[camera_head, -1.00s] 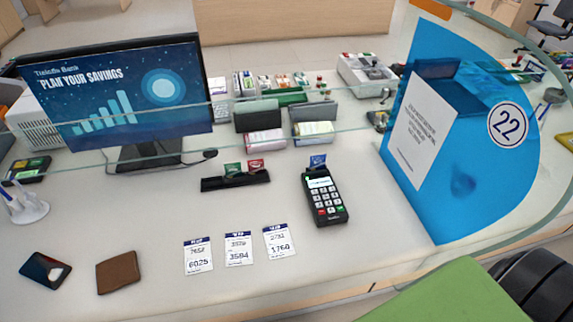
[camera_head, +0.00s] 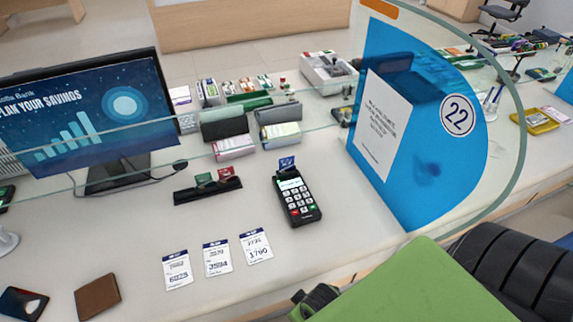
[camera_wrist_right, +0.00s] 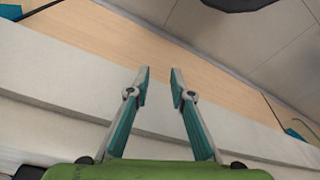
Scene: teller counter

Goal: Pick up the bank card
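A blue bank card (camera_head: 288,163) stands upright at the top end of the black card terminal (camera_head: 298,198). A green card (camera_head: 203,179) and a red card (camera_head: 226,174) stand in a low black holder (camera_head: 208,192) to its left. My right arm comes in from the lower right; dark parts at its gripper end (camera_head: 316,300) show near the counter's front edge, well short of the terminal. In the right wrist view my right gripper (camera_wrist_right: 160,73) is open with nothing between its fingers, over the counter edge. My left gripper is not in view.
Three paper tickets (camera_head: 218,258) lie in front of the holder. A brown wallet (camera_head: 97,296) lies at the lower left. A monitor (camera_head: 85,120) stands at the left. A blue partition (camera_head: 420,150) and glass screen stand right of the terminal.

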